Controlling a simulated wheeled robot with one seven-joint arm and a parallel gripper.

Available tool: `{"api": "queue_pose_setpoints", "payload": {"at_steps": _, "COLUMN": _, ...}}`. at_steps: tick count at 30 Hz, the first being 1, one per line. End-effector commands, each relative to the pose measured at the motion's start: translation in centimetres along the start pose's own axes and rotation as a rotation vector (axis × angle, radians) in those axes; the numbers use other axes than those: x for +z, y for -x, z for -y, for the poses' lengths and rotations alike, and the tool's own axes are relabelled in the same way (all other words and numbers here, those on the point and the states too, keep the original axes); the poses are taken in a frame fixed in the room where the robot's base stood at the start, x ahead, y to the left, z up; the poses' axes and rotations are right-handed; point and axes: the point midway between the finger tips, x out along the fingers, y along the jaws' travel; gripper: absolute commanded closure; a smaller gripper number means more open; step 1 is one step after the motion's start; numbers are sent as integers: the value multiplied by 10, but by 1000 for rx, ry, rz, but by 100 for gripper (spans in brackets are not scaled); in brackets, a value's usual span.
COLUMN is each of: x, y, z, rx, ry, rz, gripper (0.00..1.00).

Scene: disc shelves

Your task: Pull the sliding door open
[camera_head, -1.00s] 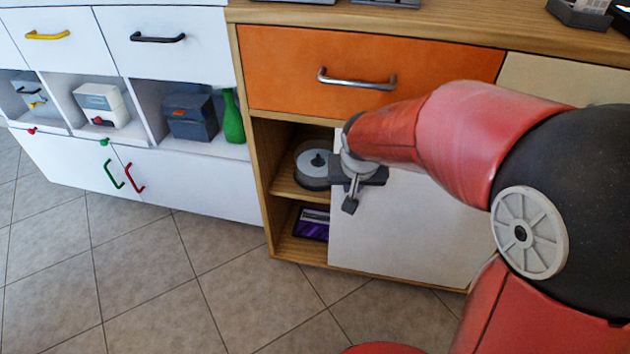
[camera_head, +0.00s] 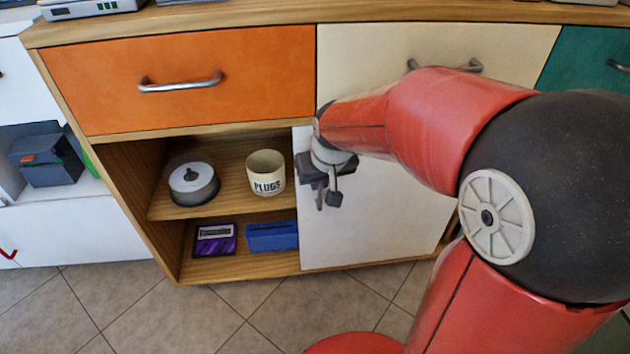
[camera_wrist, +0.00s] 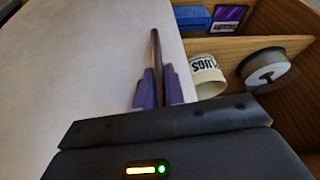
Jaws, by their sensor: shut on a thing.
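The white sliding door (camera_head: 375,215) covers the right part of the lower cabinet in the head view. Its left part stands open. My gripper (camera_head: 328,195) is at the door's left edge, in front of its upper corner. In the wrist view my gripper (camera_wrist: 158,85) is shut on a thin upright door handle (camera_wrist: 155,50) near the edge of the door (camera_wrist: 70,75). The contact between fingers and handle is partly hidden in the head view.
The open shelves hold a disc spindle (camera_head: 194,184), a "PLUGS" cup (camera_head: 265,173), a purple case (camera_head: 214,240) and a blue box (camera_head: 272,237). An orange drawer (camera_head: 200,80) and a cream drawer (camera_head: 440,65) are above.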

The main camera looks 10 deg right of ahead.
Motion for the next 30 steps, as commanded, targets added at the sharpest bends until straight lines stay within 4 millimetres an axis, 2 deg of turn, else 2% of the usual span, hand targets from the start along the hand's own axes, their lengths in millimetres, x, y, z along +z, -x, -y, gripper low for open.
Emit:
{"api": "queue_pose_setpoints", "payload": {"at_steps": 8, "x": 1, "y": 0, "z": 0, "rx": 0, "ry": 0, "rz": 3, "gripper": 100}}
{"api": "queue_pose_setpoints", "payload": {"at_steps": 9, "x": 1, "y": 0, "z": 0, "rx": 0, "ry": 0, "rz": 3, "gripper": 88}}
{"api": "queue_pose_setpoints", "payload": {"at_steps": 14, "x": 0, "y": 0, "z": 0, "rx": 0, "ry": 0, "rz": 2, "gripper": 67}}
{"api": "queue_pose_setpoints", "payload": {"at_steps": 23, "x": 0, "y": 2, "z": 0, "rx": 0, "ry": 0, "rz": 0, "gripper": 67}}
{"api": "queue_pose_setpoints", "payload": {"at_steps": 26, "x": -1, "y": 13, "z": 0, "rx": -1, "ry": -2, "rz": -3, "gripper": 67}}
{"api": "queue_pose_setpoints", "payload": {"at_steps": 30, "x": -2, "y": 37, "z": 0, "rx": -1, "ry": 0, "rz": -3, "gripper": 67}}
